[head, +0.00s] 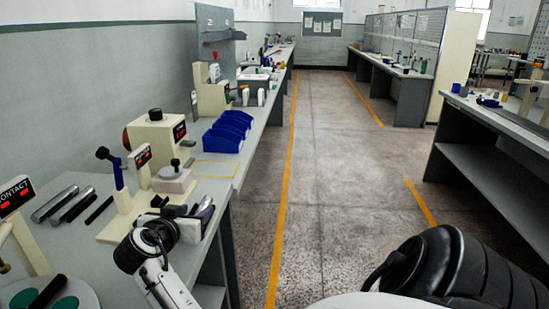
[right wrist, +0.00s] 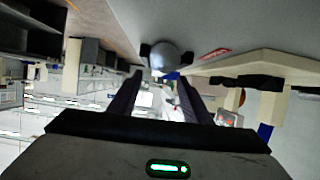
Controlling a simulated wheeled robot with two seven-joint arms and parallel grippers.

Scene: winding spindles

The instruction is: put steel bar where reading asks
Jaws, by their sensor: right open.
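Two grey metal bars (head: 55,203) (head: 72,205) and a thinner dark bar (head: 98,210) lie side by side on the left bench. Which one is the steel bar I cannot tell by sight. A sign reading CONTACT (head: 15,196) with red figures stands at the left edge. Another red display (head: 142,156) stands behind the bars; its figures are too small to read. My right gripper (head: 195,212) is open over the bench's front edge, right of the bars. In the right wrist view its fingers (right wrist: 158,98) are apart with no bar visible between them. My left gripper is out of view.
A round plate (head: 80,300) with green discs and a dark bar is at the lower left. Blue bins (head: 222,138) sit farther back. The floor aisle is clear.

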